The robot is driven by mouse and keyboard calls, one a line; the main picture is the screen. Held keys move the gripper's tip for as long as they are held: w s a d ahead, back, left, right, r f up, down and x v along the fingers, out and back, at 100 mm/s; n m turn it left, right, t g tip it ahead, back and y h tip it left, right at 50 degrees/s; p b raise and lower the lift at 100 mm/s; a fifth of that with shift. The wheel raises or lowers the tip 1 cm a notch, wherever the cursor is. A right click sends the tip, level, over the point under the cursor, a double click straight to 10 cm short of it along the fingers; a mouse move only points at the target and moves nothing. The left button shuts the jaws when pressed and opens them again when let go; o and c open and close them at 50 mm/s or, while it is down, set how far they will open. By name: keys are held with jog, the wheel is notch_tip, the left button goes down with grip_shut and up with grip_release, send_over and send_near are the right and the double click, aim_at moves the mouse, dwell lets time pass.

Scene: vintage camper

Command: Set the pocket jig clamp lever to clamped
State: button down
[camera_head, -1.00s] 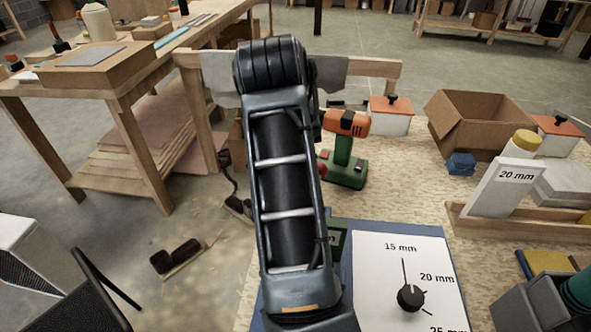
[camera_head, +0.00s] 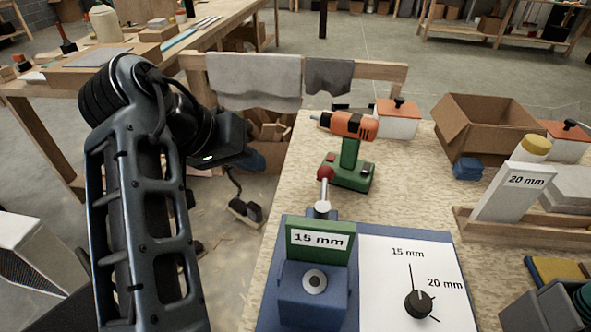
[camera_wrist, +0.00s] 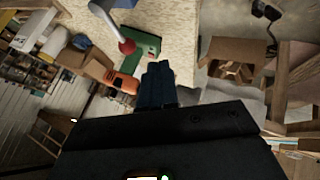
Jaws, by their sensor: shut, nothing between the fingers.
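The pocket jig (camera_head: 313,298) is a blue block with a green plate (camera_head: 322,240) marked "15 mm". Behind the plate, its clamp lever (camera_head: 324,190) points away from me and ends in a red knob (camera_head: 325,173). The lever (camera_wrist: 105,22) and red knob (camera_wrist: 127,46) also show in the wrist view, beyond my fingers and to their left. My gripper (camera_head: 254,160) is left of the knob, apart from it, past the bench's left edge. Its blue fingers are together and empty in the wrist view (camera_wrist: 158,75).
A green and orange drill (camera_head: 350,150) stands close behind the knob. A white panel with a dial (camera_head: 418,304) lies right of the jig. A cardboard box (camera_head: 490,130) and a white plate marked "20 mm" (camera_head: 513,192) are farther right. Grey cloths (camera_head: 252,80) hang on a rail behind.

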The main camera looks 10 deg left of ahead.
aim_at(324, 192)
jog(key=w+d+f+b, duration=0.5)
jog(key=d+f+b, duration=0.1)
jog(key=d, duration=0.2)
jog(key=shift+w+f+b, duration=0.2)
jog(key=shift+f+b, duration=0.15)
jog(key=shift+f, duration=0.05)
